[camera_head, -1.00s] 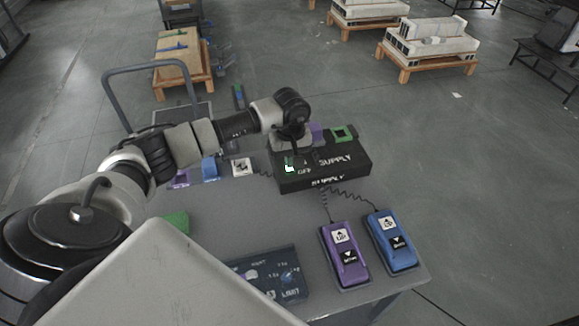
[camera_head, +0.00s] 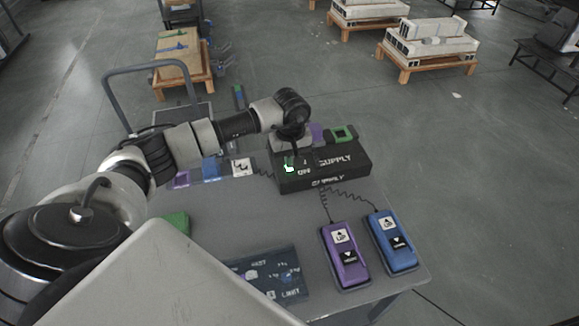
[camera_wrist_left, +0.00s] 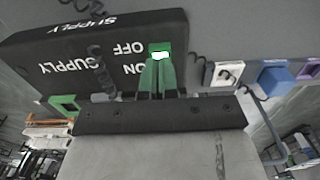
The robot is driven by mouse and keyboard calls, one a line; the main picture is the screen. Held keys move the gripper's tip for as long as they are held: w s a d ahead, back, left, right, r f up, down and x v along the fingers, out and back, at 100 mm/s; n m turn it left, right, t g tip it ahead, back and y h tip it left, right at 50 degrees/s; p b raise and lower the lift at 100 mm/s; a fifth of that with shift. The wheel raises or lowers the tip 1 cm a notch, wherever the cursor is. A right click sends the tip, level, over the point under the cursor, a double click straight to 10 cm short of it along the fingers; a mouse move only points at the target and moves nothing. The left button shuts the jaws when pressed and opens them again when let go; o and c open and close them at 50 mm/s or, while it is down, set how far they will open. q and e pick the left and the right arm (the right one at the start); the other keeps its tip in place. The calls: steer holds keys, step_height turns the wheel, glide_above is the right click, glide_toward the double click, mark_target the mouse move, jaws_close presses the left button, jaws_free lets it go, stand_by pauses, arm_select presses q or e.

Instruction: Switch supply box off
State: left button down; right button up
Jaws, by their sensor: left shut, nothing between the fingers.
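The black supply box (camera_head: 345,175) stands at the far edge of the grey table, with white SUPPLY lettering on its top and front. In the left wrist view the supply box (camera_wrist_left: 100,50) appears upside down, with OFF and ON labels beside my fingers. My left gripper (camera_head: 288,165) is over the left part of its top, pointing down. In the wrist view the left gripper (camera_wrist_left: 158,62) has its green fingers together, with a white patch at their tips. I cannot tell whether the tips touch the switch, which is largely hidden. My right gripper is not in view.
A purple pendant (camera_head: 345,258) and a blue pendant (camera_head: 391,243) lie on the table's right side, with coiled cords. A dark control panel (camera_head: 268,275) is at the front. Coloured sockets line the back edge. Wooden pallets (camera_head: 430,55) stand on the floor beyond.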

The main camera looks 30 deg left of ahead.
arm_select(q)
steer(key=shift+s+f+b, duration=0.1)
steer(key=shift+f+b, duration=1.3)
stand_by(1.0)
steer(key=shift+r, duration=0.15)
steer(key=shift+r+p, duration=1.9)
steer(key=shift+r, duration=1.5)
steer(key=shift+f, duration=0.1)
